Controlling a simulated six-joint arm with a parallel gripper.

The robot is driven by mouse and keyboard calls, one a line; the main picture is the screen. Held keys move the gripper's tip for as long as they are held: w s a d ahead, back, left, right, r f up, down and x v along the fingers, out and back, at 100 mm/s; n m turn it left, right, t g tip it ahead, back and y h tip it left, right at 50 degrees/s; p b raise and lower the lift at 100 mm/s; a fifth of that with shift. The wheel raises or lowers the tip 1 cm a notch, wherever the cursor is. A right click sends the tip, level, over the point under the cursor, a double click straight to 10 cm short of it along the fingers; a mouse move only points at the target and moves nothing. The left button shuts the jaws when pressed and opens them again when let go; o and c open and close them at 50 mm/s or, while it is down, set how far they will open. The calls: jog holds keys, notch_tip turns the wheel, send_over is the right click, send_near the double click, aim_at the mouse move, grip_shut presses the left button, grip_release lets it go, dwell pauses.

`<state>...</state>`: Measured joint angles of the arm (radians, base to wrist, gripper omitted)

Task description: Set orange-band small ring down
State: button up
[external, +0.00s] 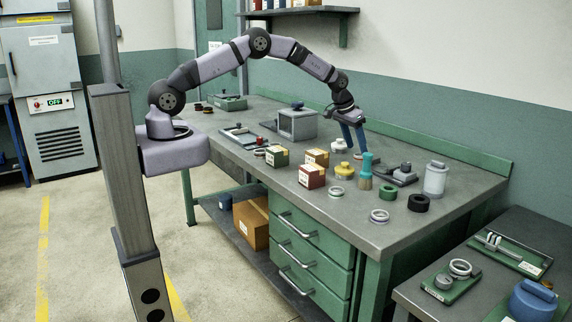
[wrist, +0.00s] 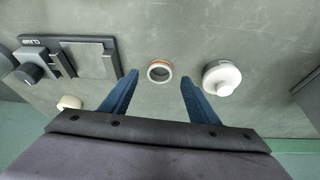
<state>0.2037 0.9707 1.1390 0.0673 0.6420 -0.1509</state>
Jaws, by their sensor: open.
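The orange-band small ring (wrist: 160,71) lies flat on the grey bench in the wrist view, pale inside with an orange edge. It sits between and just beyond my gripper's two blue fingers (wrist: 158,77), with a visible gap on each side. My gripper is open and empty. In the external view my gripper (external: 358,151) points down close to the bench top, at the far side; the ring is too small and covered there to make out clearly.
A black clamp fixture (wrist: 80,60) lies left of the ring in the wrist view, and a white round knobbed part (wrist: 221,78) stands close on the right. In the external view a teal-handled brush (external: 366,170), a yellow part (external: 345,172) and boxes (external: 312,176) stand nearby.

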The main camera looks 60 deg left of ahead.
jog(key=b+v, duration=0.2)
jog(key=v, duration=0.7)
jog(key=shift+s, duration=0.1)
jog(key=s+a+f+g, duration=0.1)
jog(key=s+a, duration=0.3)
jog(key=s, duration=0.8)
jog(key=s+a+f+g, duration=0.2)
jog(key=s+a, duration=0.1)
jog(key=s, duration=0.9)
jog(key=s+a+f+n+g, duration=0.1)
jog(key=s+a, duration=0.3)
jog(key=s, duration=0.9)
jog(key=shift+a+f, duration=0.3)
jog(key=shift+f, duration=0.15)
